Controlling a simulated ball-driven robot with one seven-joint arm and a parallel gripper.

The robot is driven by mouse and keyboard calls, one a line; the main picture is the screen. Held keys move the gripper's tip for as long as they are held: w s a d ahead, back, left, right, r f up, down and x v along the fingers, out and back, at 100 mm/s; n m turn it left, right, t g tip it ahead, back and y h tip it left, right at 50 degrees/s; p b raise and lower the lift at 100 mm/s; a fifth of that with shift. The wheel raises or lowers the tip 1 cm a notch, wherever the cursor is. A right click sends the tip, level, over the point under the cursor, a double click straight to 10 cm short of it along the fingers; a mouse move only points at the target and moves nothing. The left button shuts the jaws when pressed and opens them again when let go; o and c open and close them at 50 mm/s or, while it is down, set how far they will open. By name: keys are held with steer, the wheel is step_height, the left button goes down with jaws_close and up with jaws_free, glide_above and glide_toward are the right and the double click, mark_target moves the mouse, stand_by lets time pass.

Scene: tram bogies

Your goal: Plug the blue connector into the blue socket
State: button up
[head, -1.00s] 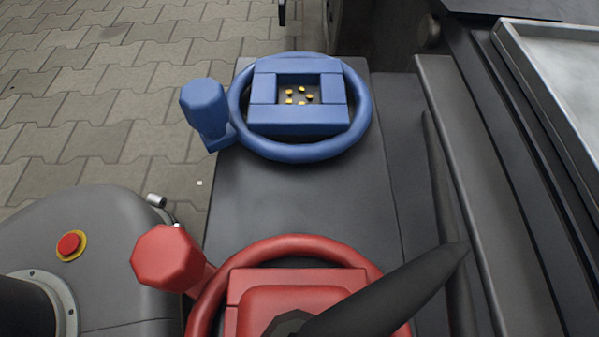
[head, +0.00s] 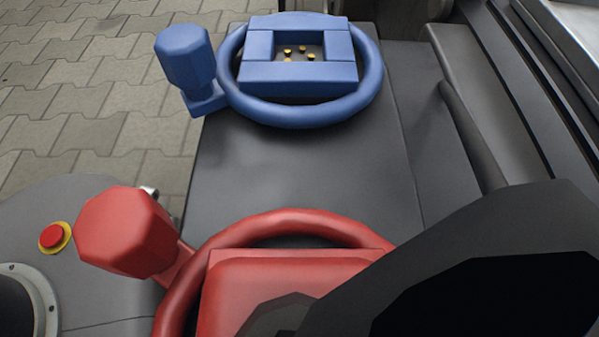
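The blue socket (head: 298,87) is at the top centre, on the dark grey box. It is a square blue frame, open in the middle, with several gold pins inside. A blue ring (head: 245,107) surrounds it, with a chunky blue handle (head: 184,57) at its left. Nothing is seated in the socket. No blue connector is in view. My gripper is not in view, so its fingers and anything between them cannot be seen.
A red block (head: 300,270) sits inside a red ring (head: 290,222) with a red handle (head: 125,232). A thick black cable-like shape (head: 480,235) covers the lower right. A red button (head: 51,236) is at left. The box's top (head: 290,165) is bare between the rings.

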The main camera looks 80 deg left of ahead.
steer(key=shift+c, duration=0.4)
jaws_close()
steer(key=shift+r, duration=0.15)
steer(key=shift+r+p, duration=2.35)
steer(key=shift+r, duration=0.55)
